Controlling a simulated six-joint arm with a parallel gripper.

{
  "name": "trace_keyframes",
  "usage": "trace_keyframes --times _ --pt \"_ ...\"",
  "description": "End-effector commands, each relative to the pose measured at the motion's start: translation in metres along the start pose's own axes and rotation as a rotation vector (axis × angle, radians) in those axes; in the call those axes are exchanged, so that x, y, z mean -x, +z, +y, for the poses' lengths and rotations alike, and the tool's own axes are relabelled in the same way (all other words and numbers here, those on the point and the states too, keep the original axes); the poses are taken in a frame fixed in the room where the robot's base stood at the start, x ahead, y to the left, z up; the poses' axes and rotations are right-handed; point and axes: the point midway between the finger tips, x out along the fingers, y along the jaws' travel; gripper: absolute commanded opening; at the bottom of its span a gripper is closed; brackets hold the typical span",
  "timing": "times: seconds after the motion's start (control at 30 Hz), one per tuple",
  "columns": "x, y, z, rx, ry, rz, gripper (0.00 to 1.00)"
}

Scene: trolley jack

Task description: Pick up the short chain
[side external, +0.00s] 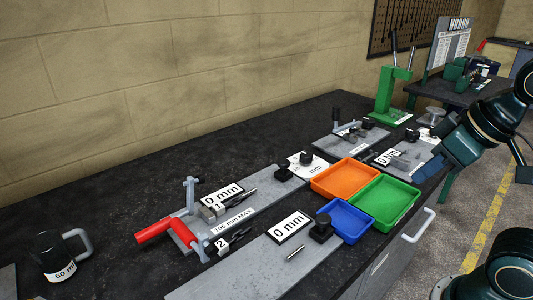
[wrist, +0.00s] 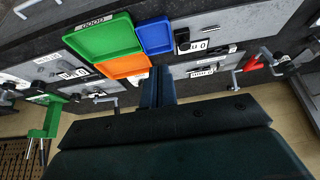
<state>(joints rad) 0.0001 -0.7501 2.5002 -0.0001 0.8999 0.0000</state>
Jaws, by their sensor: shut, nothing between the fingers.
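I cannot make out a short chain for certain in either view; the small metal parts on the plates are too small to tell. My gripper (wrist: 158,74) shows in the wrist view with its two fingers together and nothing between them. In the side view my gripper (side external: 424,174) hangs at the right, near the green tray and above the bench's front edge. Small dark parts lie by the labels 1 and 2 (side external: 222,244) on the left plate. A short metal pin (side external: 295,252) lies on the front plate (side external: 225,282).
An orange tray (side external: 345,164), a green tray (side external: 414,190) and a blue tray (side external: 330,211) stand together, empty. A red-handled clamp (side external: 155,231), a dark mug (side external: 57,262) and a green press (side external: 384,95) stand on the bench. The bench's back left is clear.

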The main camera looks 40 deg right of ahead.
Motion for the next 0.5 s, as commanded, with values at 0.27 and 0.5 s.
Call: trace_keyframes --times 0.27,0.5 --pt "0.0000 -0.0001 0.0000 0.000 0.000 0.000 0.00" --pt "0.0000 -0.0001 0.0000 0.000 0.000 0.000 0.08"
